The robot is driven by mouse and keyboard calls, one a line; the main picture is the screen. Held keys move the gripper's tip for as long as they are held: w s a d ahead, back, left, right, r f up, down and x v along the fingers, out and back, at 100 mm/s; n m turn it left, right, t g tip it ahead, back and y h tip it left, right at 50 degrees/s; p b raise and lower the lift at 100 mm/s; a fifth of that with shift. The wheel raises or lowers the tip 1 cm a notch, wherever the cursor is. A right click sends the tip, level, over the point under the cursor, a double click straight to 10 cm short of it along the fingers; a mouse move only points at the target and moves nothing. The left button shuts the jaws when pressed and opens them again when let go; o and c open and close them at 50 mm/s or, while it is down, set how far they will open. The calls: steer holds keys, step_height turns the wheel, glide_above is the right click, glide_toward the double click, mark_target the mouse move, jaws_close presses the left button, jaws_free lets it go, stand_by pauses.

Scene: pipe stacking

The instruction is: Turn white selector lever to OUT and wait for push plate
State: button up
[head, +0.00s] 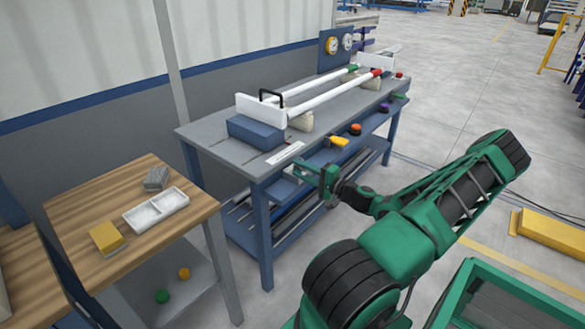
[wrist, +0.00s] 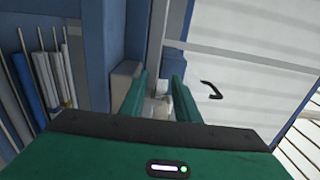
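My gripper (head: 303,171) is at the front edge of the grey workbench, just below a white label strip (head: 285,153). In the wrist view its two green fingers (wrist: 159,80) stand apart. A small whitish piece (wrist: 160,88), possibly the white selector lever, shows between them, and I cannot tell whether they touch it. The lever's position cannot be read in either view. A white upright plate (head: 262,109), probably the push plate, stands at the near left end of the bench with a black handle (head: 270,93) and a blue block (head: 255,132) beside it.
Two white pipes (head: 325,94) lie along the bench. A yellow control (head: 338,141), an orange one (head: 355,129) and a purple one (head: 384,107) line the front edge. Gauges (head: 332,44) stand behind. A wooden table (head: 75,205) with a white tray (head: 155,209) is at left.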

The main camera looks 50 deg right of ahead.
steer(key=shift+w+a, duration=0.1)
steer(key=shift+w, duration=1.45)
jaws_close()
